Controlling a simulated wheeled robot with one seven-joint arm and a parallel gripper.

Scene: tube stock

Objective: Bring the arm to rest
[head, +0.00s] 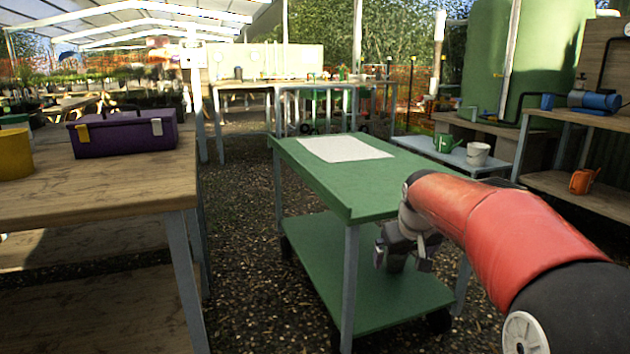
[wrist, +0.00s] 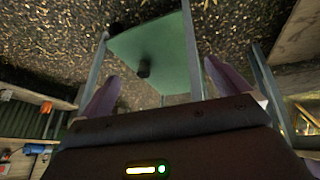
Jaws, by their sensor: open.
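My red arm (head: 500,225) reaches in from the lower right of the head view, in front of the green cart's right side. My gripper (head: 403,260) hangs at its far end, below the level of the cart top in the picture. In the wrist view my gripper (wrist: 160,85) has its two fingers wide apart, with nothing held between them. The green cart (head: 370,188) has a top and a lower shelf (head: 330,270); part of it is hidden behind my arm. The wrist view also shows a green panel of the cart (wrist: 165,50) beyond the fingers.
A white sheet (head: 345,149) lies on the cart top. A wooden bench (head: 110,185) at left bears a purple toolbox (head: 122,133) and a yellow container (head: 14,153). Shelves at right hold watering cans, including an orange one (head: 583,181). Gravel floor (head: 240,260) is clear between bench and cart.

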